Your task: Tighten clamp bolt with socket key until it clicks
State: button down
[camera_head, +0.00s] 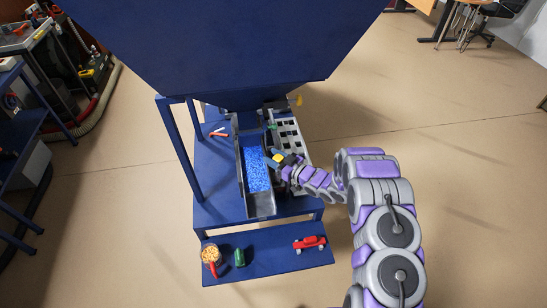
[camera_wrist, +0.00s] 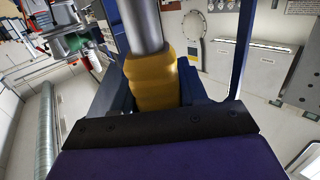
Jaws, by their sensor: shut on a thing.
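My gripper (camera_head: 283,160) is beside the right wall of a trough of blue granules (camera_head: 257,170), under the big blue hopper (camera_head: 220,40). In the wrist view my gripper (camera_wrist: 152,98) is shut around the yellow handle of the socket key (camera_wrist: 150,80). A thick grey metal shaft rises from this handle and leaves the top of the view. In the head view only a small yellow bit of the key (camera_head: 278,153) shows at the jaws. The key's socket end and the clamp bolt cannot be made out.
A perforated grey metal part (camera_head: 291,142) stands right of the trough. A red-and-white item (camera_head: 218,132) lies on the blue stand. The floor to the right is clear.

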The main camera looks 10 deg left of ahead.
jog(key=shift+f, duration=0.45)
dwell(0.7)
jog(key=c, duration=0.5)
grip_release()
jog(key=shift+f, duration=0.1)
jog(key=v, duration=1.7)
jog(key=shift+s+d+f+p, duration=0.1)
jog(key=shift+d+f+p, duration=0.05)
jog(key=shift+d+p, duration=0.15)
jog(key=shift+c, duration=0.3)
